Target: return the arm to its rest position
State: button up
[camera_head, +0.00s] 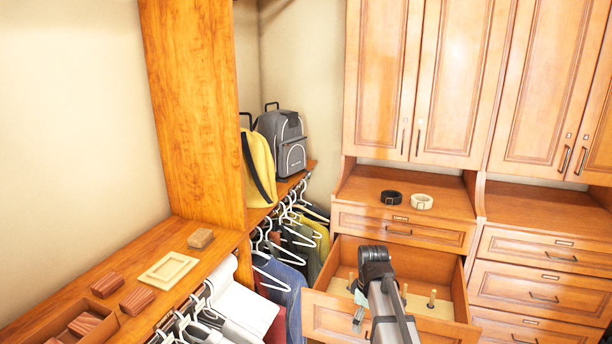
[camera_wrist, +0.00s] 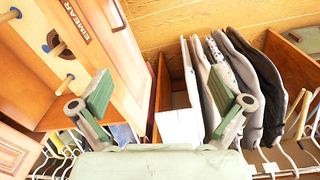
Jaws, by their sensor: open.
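My arm reaches in from the bottom of the head view, over an open drawer (camera_head: 330,312). My gripper (camera_head: 358,318) is partly hidden by the arm there; its greenish fingers show at the arm's left, by the drawer front. In the wrist view my gripper (camera_wrist: 168,98) has two green-padded fingers spread wide with nothing between them. The drawer, with wooden pegs (camera_wrist: 66,84) and a label, shows at the left of the wrist view.
A black rolled belt (camera_head: 391,198) and a white one (camera_head: 422,201) lie on the shelf above the drawer. Hanging clothes (camera_head: 285,262), a yellow bag (camera_head: 257,165) and a grey backpack (camera_head: 282,142) are left. A wooden counter (camera_head: 195,233) holds small boxes and a frame.

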jog(key=s+f+m+g+b, duration=0.1)
jog(key=s+f+m, duration=0.2)
jog(key=s+f, duration=0.5)
jog(key=s+f+m+g+b, duration=0.1)
jog(key=s+f+m+b, duration=0.2)
jog(key=f, duration=0.9)
jog(key=s+f+m, duration=0.3)
jog(key=s+f, duration=0.5)
jog(key=f, duration=0.2)
jog(key=s+f+g+b, duration=0.1)
jog(key=s+f+b, duration=0.1)
jog(key=s+f, duration=0.4)
jog(key=s+f+m+g+b, duration=0.1)
jog(key=s+f, duration=0.5)
jog(key=s, duration=0.6)
jog(key=s+f+m+g+b, duration=0.1)
jog(key=s+f+g+b, duration=0.2)
jog(key=s+f, duration=0.3)
jog(key=s, duration=0.4)
jog(key=shift+f, duration=0.35)
